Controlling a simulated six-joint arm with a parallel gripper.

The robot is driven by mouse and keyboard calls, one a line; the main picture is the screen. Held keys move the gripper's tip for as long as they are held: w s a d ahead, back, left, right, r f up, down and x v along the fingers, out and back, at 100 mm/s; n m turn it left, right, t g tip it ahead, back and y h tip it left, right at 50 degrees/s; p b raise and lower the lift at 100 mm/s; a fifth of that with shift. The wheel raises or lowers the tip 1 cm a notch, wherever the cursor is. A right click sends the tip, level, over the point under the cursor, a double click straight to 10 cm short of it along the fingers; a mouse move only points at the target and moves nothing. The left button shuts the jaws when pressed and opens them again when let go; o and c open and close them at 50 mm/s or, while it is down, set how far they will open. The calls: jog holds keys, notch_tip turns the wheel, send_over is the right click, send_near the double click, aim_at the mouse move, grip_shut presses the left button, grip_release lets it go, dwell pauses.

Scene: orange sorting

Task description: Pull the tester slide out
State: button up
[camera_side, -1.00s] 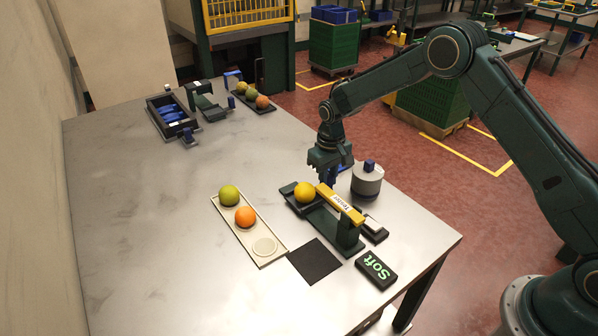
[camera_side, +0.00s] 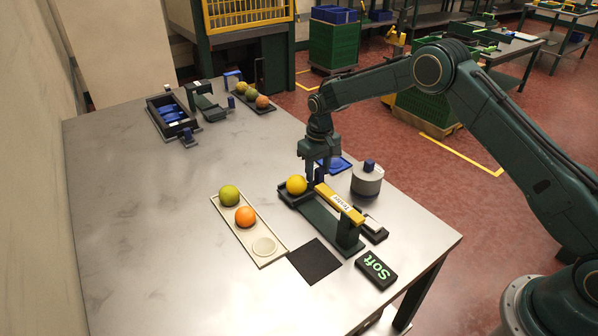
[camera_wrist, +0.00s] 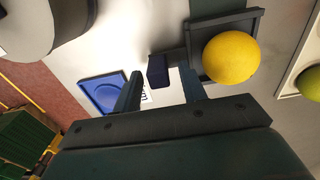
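The tester is a dark green stand with a yellow arm labelled "Tester" (camera_side: 340,203) in the side view. A yellow fruit (camera_side: 297,185) sits in the dark slide tray (camera_side: 284,197) at its far end, clear of the yellow arm. In the wrist view the yellow fruit (camera_wrist: 231,57) rests in the square tray (camera_wrist: 200,33), with a dark blue handle (camera_wrist: 158,70) beside it. My gripper (camera_side: 320,182) points down beside the tray. In the wrist view my gripper (camera_wrist: 161,77) is open, its fingers on either side of the handle with gaps.
A grey weight (camera_side: 367,182) with a blue knob and a blue dish (camera_side: 342,164) stand close right of my gripper. A pale tray (camera_side: 262,250) holds a green and an orange fruit. A black mat (camera_side: 314,261) and "Soft" sign (camera_side: 376,270) lie in front.

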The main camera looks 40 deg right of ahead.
jog(key=shift+s, duration=0.1)
notch_tip(320, 180, up, 14)
dwell(1.0)
jog(key=shift+f, duration=0.1)
jog(key=s+d+r+t, duration=0.2)
jog(key=s+r+t, duration=0.1)
jog(key=s+r, duration=1.5)
jog(key=s+f+t, duration=0.2)
jog(key=s, duration=2.1)
jog(key=shift+s+d+f+t, duration=0.15)
jog(key=shift+s+f+t, duration=0.15)
jog(key=shift+s+f, duration=0.1)
